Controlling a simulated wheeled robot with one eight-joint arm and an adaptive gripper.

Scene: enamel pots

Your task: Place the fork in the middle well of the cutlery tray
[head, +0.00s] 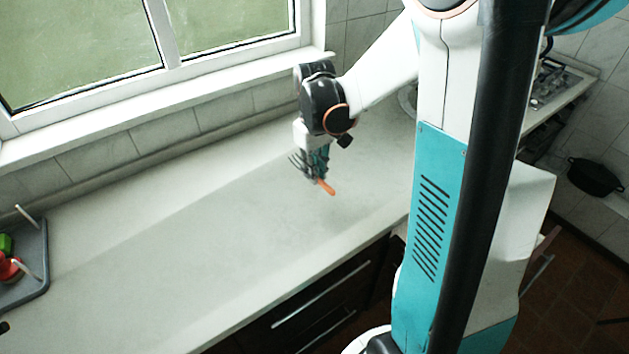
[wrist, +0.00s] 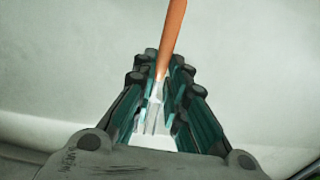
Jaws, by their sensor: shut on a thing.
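The fork has an orange handle (head: 326,187) and a metal head. In the head view my gripper (head: 315,168) points down over the worktop and holds the fork there; I cannot tell the exact gap below it. In the wrist view my gripper (wrist: 161,78) is shut on the fork near where the handle meets the metal. The orange handle (wrist: 172,35) points up and away, and the metal part (wrist: 154,112) lies between the fingers, partly hidden. A cutlery tray with a middle well cannot be made out in either view.
A grey tray (head: 45,262) at the left edge, cut off by the frame, holds red and green things with pale handles. The pale worktop (head: 190,235) between it and my gripper is clear. A window sill (head: 150,108) runs behind. A hob (head: 548,88) stands at right.

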